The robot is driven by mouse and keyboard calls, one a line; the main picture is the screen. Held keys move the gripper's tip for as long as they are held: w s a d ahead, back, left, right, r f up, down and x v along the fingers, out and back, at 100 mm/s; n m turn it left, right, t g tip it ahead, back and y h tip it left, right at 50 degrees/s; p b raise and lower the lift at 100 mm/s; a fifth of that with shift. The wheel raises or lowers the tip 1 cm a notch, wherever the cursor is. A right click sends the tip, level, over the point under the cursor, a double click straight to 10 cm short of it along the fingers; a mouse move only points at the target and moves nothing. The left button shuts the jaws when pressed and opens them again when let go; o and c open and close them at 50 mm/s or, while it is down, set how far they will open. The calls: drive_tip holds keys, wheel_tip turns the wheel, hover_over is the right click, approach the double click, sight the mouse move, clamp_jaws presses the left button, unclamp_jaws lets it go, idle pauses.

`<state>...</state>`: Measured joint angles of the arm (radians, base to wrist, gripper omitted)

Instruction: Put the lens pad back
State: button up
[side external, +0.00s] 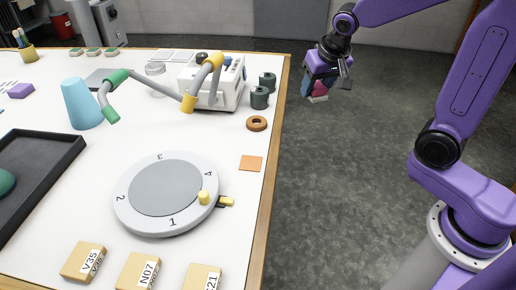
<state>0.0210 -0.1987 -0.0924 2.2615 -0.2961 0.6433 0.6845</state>
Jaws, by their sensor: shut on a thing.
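My gripper (316,82) is at the upper right, out past the table's right edge and above the floor. It is shut on a small pink thing (319,90) with a pale lower edge. The fingers hide part of this thing, and I cannot tell for sure whether it is the lens pad. A flat orange square (251,163) lies on the white table (235,185) near the right edge, with nothing on it.
A grey dial (165,188) numbered around its rim stands mid-table. A brown ring (256,124), two dark green cylinders (260,98) and a white machine (220,88) are behind it. Tan labelled blocks (138,270) line the front; a black tray (60,160) is left.

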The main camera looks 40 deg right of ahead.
drive_tip(key=s+a+r+m+g+h, duration=0.1)
drive_tip(key=s+a+m, duration=0.2)
drive_tip(key=s+a, duration=0.2)
drive_tip(key=s+a+r+m+h, duration=0.1)
drive_tip(key=s+a+r+m, duration=0.1)
drive_tip(key=s+a, duration=0.35)
hover_over(259, 146)
drive_tip(key=s, duration=0.1)
drive_tip(key=shift+m, duration=0.3)
drive_tip(key=f, duration=0.6)
drive_tip(key=a+f, duration=0.1)
drive_tip(key=f, duration=0.3)
drive_tip(key=shift+s, duration=0.1)
drive_tip(key=shift+f, duration=1.7)
drive_tip(key=shift+f, duration=0.4)
drive_tip(key=shift+f, duration=0.2)
